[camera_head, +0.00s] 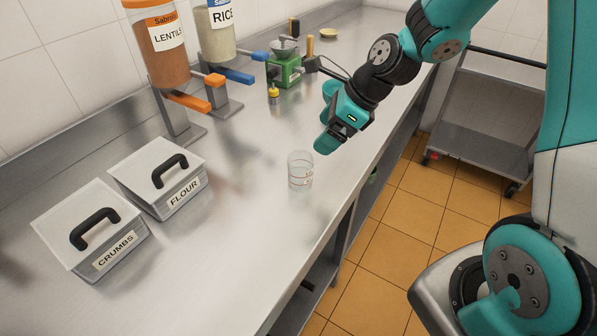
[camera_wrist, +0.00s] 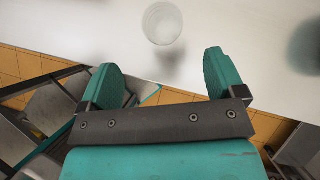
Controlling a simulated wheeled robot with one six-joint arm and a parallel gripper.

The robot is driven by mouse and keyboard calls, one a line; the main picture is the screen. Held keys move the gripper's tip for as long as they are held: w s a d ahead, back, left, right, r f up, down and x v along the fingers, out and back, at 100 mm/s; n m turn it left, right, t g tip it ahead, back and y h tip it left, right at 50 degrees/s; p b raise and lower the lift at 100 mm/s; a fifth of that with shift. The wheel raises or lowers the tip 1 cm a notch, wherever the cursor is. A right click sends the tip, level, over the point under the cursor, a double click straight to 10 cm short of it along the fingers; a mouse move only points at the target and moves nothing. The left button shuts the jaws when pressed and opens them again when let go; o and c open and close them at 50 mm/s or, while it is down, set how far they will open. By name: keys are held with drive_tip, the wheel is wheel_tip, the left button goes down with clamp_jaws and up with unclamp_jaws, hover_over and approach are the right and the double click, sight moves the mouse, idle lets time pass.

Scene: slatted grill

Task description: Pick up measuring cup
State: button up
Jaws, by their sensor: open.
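The measuring cup (camera_head: 300,170) is a clear cylinder with red markings. It stands upright on the steel counter near its front edge in the head view. In the wrist view the cup (camera_wrist: 163,23) shows from above at the top, beyond the fingertips. My gripper (camera_head: 326,118) is above the counter, up and to the right of the cup in the head view, and apart from it. In the wrist view the two teal fingers of my gripper (camera_wrist: 160,75) are spread wide with nothing between them.
Bins labelled FLOUR (camera_head: 160,178) and CRUMBS (camera_head: 93,228) stand on the counter (camera_head: 235,230) at left. LENTILS (camera_head: 160,45) and RICE (camera_head: 216,30) dispensers, a green grinder (camera_head: 284,70) and a small yellow item (camera_head: 273,93) stand farther back. Bare counter surrounds the cup.

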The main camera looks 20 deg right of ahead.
sight(305, 154)
drive_tip(key=p+x, duration=0.1)
drive_tip(key=x, duration=0.8)
drive_tip(key=shift+d+p, duration=0.15)
drive_tip(key=shift+p, duration=0.15)
drive_tip(key=shift+c, duration=0.3)
drive_tip(key=c, duration=1.2)
